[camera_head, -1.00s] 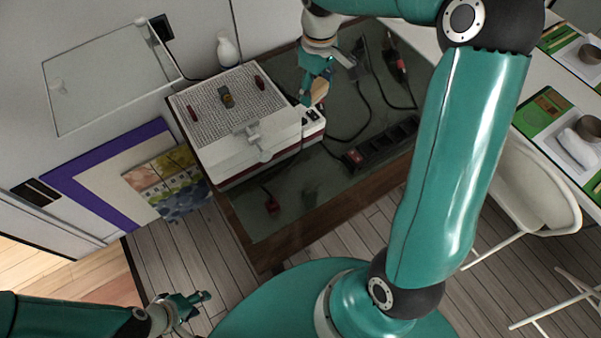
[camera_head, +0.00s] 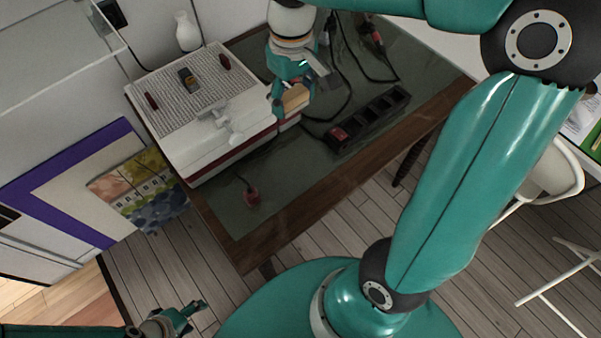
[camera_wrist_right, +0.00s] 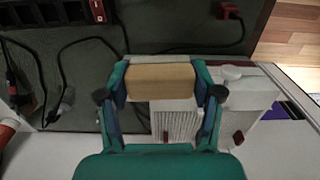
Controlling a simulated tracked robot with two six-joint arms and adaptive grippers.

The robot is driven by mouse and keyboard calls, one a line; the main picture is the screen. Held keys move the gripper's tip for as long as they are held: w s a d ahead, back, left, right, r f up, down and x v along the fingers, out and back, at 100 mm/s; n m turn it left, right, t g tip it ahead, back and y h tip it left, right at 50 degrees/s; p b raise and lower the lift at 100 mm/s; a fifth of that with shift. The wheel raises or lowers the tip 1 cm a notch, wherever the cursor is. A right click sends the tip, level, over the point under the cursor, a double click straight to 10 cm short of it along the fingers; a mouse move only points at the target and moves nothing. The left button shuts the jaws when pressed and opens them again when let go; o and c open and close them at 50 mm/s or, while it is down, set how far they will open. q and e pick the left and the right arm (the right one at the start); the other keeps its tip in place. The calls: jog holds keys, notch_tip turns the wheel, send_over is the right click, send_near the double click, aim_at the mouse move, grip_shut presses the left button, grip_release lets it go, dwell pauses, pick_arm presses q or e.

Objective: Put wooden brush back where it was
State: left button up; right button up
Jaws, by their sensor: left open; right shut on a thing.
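My right gripper (camera_head: 293,95) is shut on the wooden brush (camera_head: 296,99), a tan block beside the right end of the white box-like machine. In the right wrist view the brush (camera_wrist_right: 160,80) lies across between the two fingers of my right gripper (camera_wrist_right: 160,88), with a paler strip along its far edge. The white machine (camera_head: 200,148) with a ribbed top stands on the dark-topped table (camera_head: 310,172). I cannot tell whether the brush touches anything below it. My left gripper (camera_head: 190,312) is open and empty, low at the left, away from the table.
A black power strip (camera_head: 375,118) with a red switch and loose black cables lie on the table right of my right gripper. A white vase (camera_head: 187,32) stands behind the machine. The table's front middle is mostly clear.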

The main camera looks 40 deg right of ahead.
jog(key=shift+s+a+f, duration=0.25)
jog(key=shift+s+f, duration=0.25)
jog(key=b, duration=0.2)
send_over(297, 167)
notch_tip(297, 167, down, 15)
jog(key=shift+f, duration=0.15)
pick_arm(q)
jog(key=shift+f+b, duration=0.45)
jog(key=shift+f, duration=1.45)
pick_arm(e)
jog(key=shift+s+f, duration=0.1)
jog(key=shift+f, duration=2.05)
jog(key=shift+f, duration=0.15)
jog(key=o, duration=1.2)
pick_arm(q)
jog(key=shift+f, duration=0.1)
